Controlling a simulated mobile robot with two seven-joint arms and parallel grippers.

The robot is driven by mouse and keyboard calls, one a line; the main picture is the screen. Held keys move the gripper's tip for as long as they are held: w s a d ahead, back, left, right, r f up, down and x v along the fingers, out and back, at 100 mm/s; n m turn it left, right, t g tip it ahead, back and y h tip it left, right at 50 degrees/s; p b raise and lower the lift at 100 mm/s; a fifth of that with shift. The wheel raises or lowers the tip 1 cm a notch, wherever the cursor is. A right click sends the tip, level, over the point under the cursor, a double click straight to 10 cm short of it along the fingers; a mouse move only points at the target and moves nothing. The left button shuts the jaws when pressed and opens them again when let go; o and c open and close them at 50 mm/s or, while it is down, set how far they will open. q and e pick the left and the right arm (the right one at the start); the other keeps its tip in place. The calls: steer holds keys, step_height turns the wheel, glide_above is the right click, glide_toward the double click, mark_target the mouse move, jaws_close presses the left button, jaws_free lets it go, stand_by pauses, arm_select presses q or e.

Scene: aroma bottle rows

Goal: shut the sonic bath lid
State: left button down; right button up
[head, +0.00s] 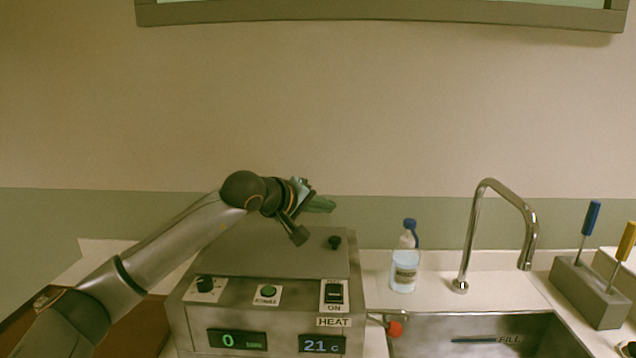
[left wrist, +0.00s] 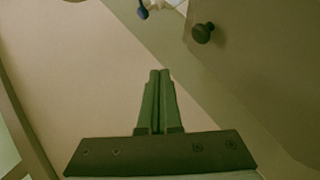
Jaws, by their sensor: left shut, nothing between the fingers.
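The sonic bath (head: 283,320) is a grey metal box with knobs and lit displays at the bottom centre of the head view. Its grey lid (head: 270,258) lies over the top and looks flat; I cannot tell whether it is fully seated. A dark lid knob (head: 335,242) stands near its right back side, and the knob (left wrist: 203,32) also shows at the upper right of the left wrist view. My left gripper (head: 325,204) is above the lid's back part, with its green fingers shut together and empty. The fingers (left wrist: 160,75) appear apart from the knob. My right gripper is out of view.
A blue-capped bottle (head: 404,270) stands right of the bath, beside a curved tap (head: 475,230) and a steel sink (head: 560,337). A grey block (head: 590,292) holds blue- and yellow-handled tools at far right. A red knob (head: 394,328) sits at the bath's right side.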

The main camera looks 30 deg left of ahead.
arm_select(q)
steer(key=shift+m+g+y, duration=0.3)
steer(key=shift+m+g, duration=0.1)
steer(key=f, duration=0.1)
steer(key=f+b, duration=0.1)
steer(key=f, duration=0.1)
steer(key=d+f, duration=0.1)
steer(key=shift+w+f+b, duration=0.3)
steer(key=shift+d+f+b, duration=0.3)
steer(key=shift+f+b, duration=0.1)
steer(key=shift+f, duration=0.55)
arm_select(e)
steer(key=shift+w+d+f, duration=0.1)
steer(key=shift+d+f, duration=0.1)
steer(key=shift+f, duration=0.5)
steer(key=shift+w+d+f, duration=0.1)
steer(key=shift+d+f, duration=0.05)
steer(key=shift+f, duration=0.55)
arm_select(q)
steer(key=shift+f, duration=0.15)
